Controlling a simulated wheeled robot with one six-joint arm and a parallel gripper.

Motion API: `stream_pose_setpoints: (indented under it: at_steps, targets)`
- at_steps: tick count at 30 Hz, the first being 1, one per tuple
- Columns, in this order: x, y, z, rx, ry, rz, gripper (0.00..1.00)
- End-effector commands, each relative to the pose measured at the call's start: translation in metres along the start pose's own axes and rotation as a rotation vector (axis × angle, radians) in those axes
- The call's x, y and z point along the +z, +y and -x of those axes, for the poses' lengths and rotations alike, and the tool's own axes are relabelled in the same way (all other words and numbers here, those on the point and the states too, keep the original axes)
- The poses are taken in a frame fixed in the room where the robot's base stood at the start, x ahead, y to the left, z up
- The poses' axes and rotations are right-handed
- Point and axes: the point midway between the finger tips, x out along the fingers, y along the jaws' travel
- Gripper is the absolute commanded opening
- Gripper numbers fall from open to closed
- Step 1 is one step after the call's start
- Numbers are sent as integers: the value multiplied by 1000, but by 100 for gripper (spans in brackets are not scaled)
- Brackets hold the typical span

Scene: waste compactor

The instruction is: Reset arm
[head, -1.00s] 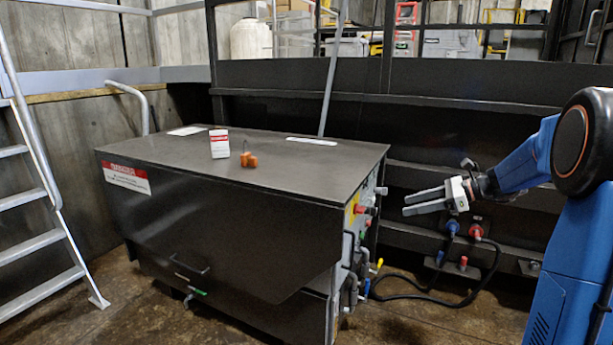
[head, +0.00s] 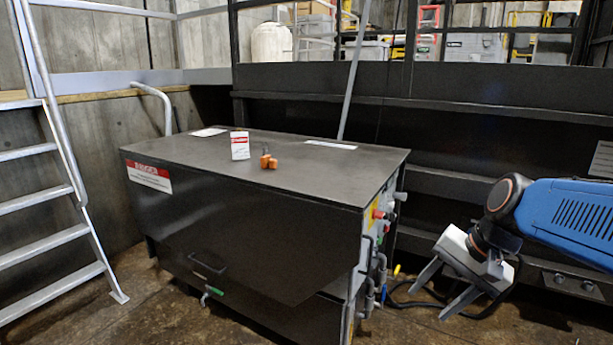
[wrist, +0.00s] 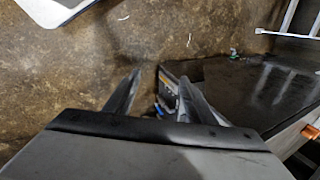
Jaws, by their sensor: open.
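My gripper (head: 440,292) is at the lower right of the head view, in front of and to the right of the black compactor. Its two grey fingers point down and to the left, spread apart with nothing between them. In the wrist view my gripper (wrist: 158,85) also shows two parted fingers over the brown floor. My blue arm reaches in from the right side of the head view.
The compactor (head: 240,240) carries a white-and-red box (head: 240,146) and an orange padlock-like item (head: 268,161) on top. Its control side has a red button (head: 378,214). A metal ladder (head: 60,190) stands at left. Dark cables (head: 400,300) lie behind my gripper.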

Motion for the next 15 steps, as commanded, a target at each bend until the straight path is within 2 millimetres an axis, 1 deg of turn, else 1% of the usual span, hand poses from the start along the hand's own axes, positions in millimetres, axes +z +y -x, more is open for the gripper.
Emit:
stream_pose_setpoints:
  at_steps: [1,6,12,15]
  targets:
    - [12,9,1,19,28,71,50]
    - [38,43,0,97,116,314,50]
    - [58,78,0,183,207,570,50]
    - [63,89,-1,213,236,657,50]
